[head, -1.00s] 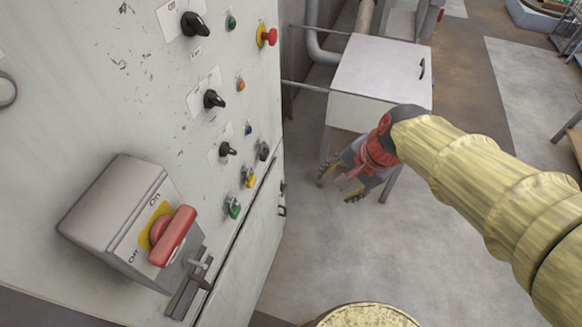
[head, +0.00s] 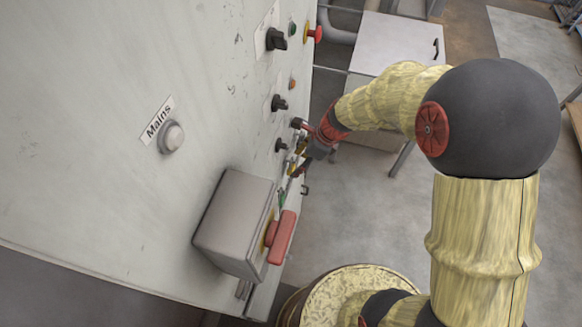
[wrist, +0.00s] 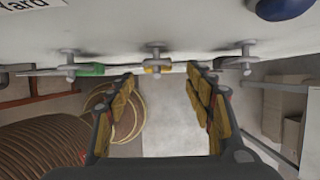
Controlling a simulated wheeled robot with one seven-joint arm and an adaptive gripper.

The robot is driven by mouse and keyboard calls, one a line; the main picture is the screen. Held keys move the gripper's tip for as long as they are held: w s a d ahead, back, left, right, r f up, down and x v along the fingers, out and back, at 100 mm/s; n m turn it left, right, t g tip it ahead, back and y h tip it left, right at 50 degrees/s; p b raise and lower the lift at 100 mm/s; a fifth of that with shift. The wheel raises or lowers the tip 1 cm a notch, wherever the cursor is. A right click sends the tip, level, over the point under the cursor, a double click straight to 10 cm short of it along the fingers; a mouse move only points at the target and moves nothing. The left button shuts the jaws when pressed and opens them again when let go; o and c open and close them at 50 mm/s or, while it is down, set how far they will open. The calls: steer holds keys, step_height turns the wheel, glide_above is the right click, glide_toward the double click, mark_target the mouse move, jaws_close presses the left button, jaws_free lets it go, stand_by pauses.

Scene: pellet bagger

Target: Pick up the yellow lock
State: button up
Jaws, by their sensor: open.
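The yellow lock (wrist: 152,69) shows in the wrist view as a small yellow piece under a grey fitting on the pale panel. It lies ahead of my gripper (wrist: 161,74), roughly between the fingertips in the picture. The gripper is open, with nothing between its fingers. A gap to the lock is hard to judge. In the head view my gripper (head: 301,158) is close to the panel face, and the arm and fingers hide most of the lock area.
A green piece (wrist: 90,70) is left of the lock and another grey fitting (wrist: 246,64) is to its right. A grey switch box (head: 233,222) with a red handle (head: 282,238) juts from the panel. A white cabinet (head: 385,42) stands behind.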

mark_target(294, 167)
steer(key=x, duration=0.3)
steer(key=shift+a+f, duration=0.25)
steer(key=shift+f, duration=0.05)
steer(key=shift+c, duration=1.3)
steer(key=shift+r, duration=0.1)
steer(key=c, duration=1)
steer(key=shift+r, duration=0.55)
steer(key=shift+d+r, duration=0.2)
steer(key=shift+r, duration=0.1)
steer(key=s+d, duration=0.3)
steer(key=d, duration=0.5)
steer(key=s+d, duration=0.3)
steer(key=d, duration=0.5)
steer(key=shift+s+d+b, duration=0.15)
steer(key=shift+d+b, duration=0.2)
